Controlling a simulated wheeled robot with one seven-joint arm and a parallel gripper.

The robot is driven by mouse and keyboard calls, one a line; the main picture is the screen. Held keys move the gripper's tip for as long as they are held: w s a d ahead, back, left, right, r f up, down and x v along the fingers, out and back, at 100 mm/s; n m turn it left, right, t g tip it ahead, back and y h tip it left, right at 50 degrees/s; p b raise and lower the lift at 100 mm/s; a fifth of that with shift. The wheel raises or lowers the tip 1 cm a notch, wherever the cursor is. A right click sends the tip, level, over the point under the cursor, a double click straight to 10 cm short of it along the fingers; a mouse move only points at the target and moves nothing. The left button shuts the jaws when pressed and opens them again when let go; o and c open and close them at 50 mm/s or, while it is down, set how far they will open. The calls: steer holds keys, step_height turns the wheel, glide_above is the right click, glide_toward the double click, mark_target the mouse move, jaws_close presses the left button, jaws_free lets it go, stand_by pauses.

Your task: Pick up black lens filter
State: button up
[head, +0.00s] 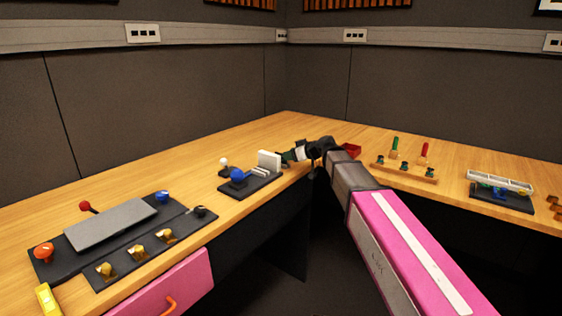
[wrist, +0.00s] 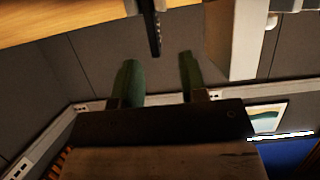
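My gripper (wrist: 159,62) shows in the wrist view as two green fingers standing apart, with nothing held between them. A thin black piece with a ridged edge (wrist: 152,28), which looks like the black lens filter seen edge-on, reaches down from the top of that view. Its lower end is close to the gap between the fingertips; I cannot tell whether it is between them or just beyond. In the head view my gripper (head: 288,157) is low over the table's front edge, just right of a white block (head: 268,160). The filter cannot be made out there.
The white block also fills the upper right of the wrist view (wrist: 232,40). A dark panel with a blue ball (head: 238,176) lies left of my gripper. Bare wooden table (head: 215,145) lies behind.

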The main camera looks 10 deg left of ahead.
steer(key=x, duration=0.4)
steer(key=shift+w+f, duration=0.2)
steer(key=shift+f, duration=0.1)
jaws_close()
